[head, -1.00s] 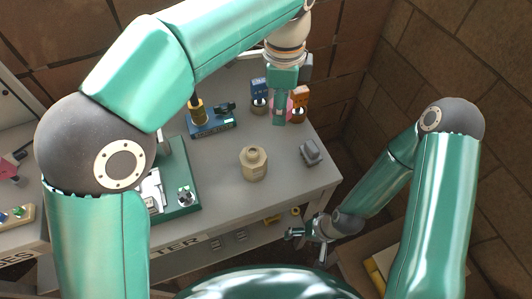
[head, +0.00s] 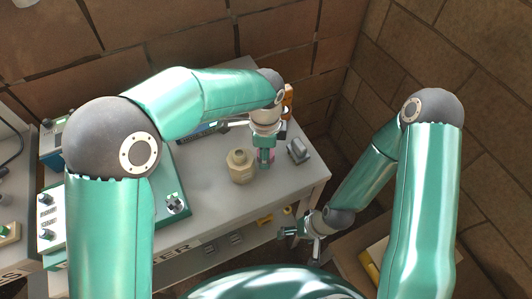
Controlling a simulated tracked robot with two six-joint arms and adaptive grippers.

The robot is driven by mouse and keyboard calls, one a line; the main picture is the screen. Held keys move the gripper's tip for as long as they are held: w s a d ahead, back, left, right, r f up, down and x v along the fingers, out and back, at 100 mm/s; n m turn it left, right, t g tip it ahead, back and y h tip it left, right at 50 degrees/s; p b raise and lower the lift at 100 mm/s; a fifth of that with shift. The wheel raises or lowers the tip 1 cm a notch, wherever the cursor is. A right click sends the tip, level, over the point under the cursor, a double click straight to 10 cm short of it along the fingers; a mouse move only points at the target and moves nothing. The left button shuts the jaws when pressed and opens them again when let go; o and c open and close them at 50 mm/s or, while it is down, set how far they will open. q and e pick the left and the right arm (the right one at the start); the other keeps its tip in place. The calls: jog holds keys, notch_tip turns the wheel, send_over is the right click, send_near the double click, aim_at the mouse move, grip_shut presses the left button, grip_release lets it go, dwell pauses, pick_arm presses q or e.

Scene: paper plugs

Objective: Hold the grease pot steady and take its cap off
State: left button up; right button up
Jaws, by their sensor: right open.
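The grease pot (head: 240,172) is a beige, faceted pot standing upright on the grey bench. Its narrower cap (head: 239,156) sits on top. My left gripper (head: 265,164) points down just right of the pot, with a small gap showing between them. A bit of pink shows at its fingers, and I cannot tell whether they are open or closed. My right gripper (head: 287,232) is open and empty, low in front of the bench's front edge, away from the pot.
A grey block-like object (head: 298,151) stands right of my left gripper. An orange item (head: 288,100) is at the back, partly hidden by my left arm. A green-based device (head: 173,203) is at left. Bench in front of the pot is clear. Brick walls close the back and right.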

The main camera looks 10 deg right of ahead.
pick_arm(q)
jog(key=shift+f, duration=0.65)
jog(key=shift+f, duration=0.25)
jog(key=o, duration=1.3)
jog(key=shift+r, duration=0.1)
jog(key=shift+r, duration=0.15)
notch_tip(320, 180, up, 12)
jog(key=shift+r, duration=0.1)
